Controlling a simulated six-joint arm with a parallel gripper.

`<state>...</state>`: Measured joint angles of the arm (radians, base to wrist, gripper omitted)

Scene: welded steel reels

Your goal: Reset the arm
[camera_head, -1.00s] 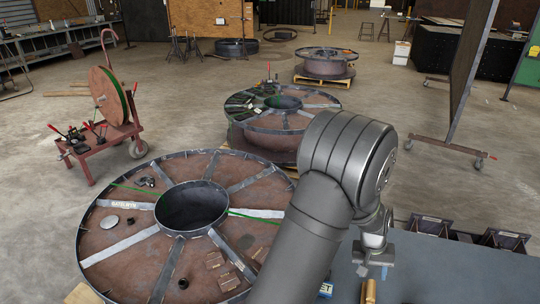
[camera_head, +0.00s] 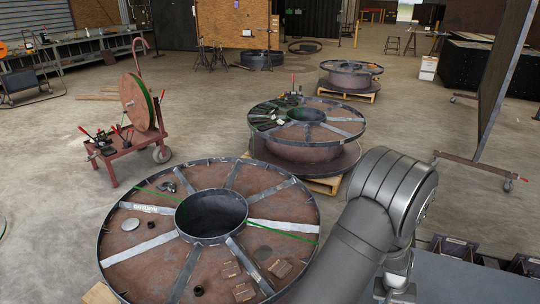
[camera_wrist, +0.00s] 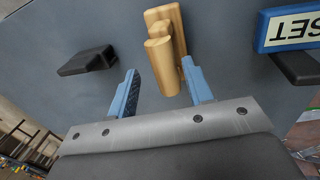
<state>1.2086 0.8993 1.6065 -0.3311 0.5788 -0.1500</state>
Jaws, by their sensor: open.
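My gripper (camera_wrist: 158,68) is open, its two blue fingers apart, over a grey-blue surface (camera_wrist: 220,22) in the wrist view. A yellow-tan wooden piece (camera_wrist: 163,52) shows between and past the fingertips; I cannot tell its depth from them. A blue block (camera_wrist: 270,32) with a white label reading "SET", upside down, is at the upper right, apart from the fingers. In the head view my gripper (camera_head: 396,294) is at the bottom edge, partly cut off, and my arm covers part of the surface.
A dark block (camera_wrist: 87,61) lies left of the fingers. In the head view, a large steel reel (camera_head: 290,195) lies left of my arm, with other reels behind. Dark bins (camera_head: 455,249) stand at the right. A red cart (camera_head: 128,148) stands at the left.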

